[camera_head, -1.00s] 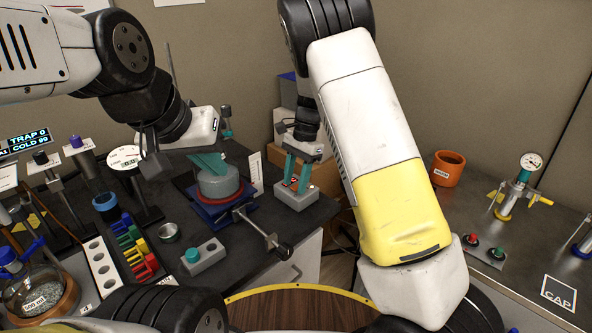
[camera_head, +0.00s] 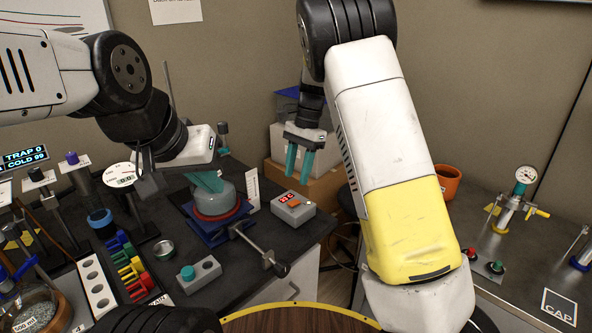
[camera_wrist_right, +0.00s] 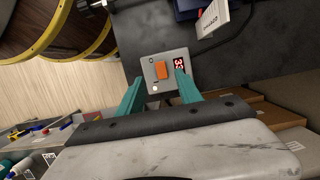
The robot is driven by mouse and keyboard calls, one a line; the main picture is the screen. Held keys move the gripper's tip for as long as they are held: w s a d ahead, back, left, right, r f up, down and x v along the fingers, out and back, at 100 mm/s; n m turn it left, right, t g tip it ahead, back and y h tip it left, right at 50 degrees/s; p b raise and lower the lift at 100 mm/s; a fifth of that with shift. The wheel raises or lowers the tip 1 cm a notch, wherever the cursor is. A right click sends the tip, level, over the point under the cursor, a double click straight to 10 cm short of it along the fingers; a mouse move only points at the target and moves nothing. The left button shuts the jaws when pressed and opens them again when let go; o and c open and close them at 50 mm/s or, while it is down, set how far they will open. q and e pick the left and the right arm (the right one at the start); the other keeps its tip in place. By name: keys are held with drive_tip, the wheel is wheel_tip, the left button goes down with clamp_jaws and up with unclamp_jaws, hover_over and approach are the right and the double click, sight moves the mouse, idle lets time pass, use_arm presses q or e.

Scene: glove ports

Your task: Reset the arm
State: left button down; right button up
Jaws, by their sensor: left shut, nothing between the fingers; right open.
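My right gripper (camera_head: 301,159) is open and empty, its teal fingers pointing down above and behind a small grey box (camera_head: 293,208) with a red display and an orange switch. In the right wrist view the open fingers (camera_wrist_right: 156,92) point toward this box (camera_wrist_right: 165,70), and bare counter shows around it. My left gripper (camera_head: 208,181) is shut and empty, its teal fingers touching or just in front of the grey round vessel (camera_head: 214,197) on the blue stand; I cannot tell which.
An orange pot (camera_head: 447,182) and a gauge valve (camera_head: 512,205) stand on the right bench.

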drive_tip(key=s+d+r+n+t, duration=0.2)
drive_tip(key=s+d+r+n, duration=0.1)
drive_tip(key=s, duration=0.5)
drive_tip(key=s+d+r+n+t, duration=0.3)
drive_tip(key=s+d+r, duration=0.3)
drive_tip(key=s, duration=0.3)
drive_tip(key=s+d+r+n+t, duration=0.3)
drive_tip(key=s+d+r, duration=0.1)
drive_tip(key=s, duration=0.5)
drive_tip(key=shift+d+r+n, duration=0.25)
drive_tip(key=shift+d+n, duration=0.05)
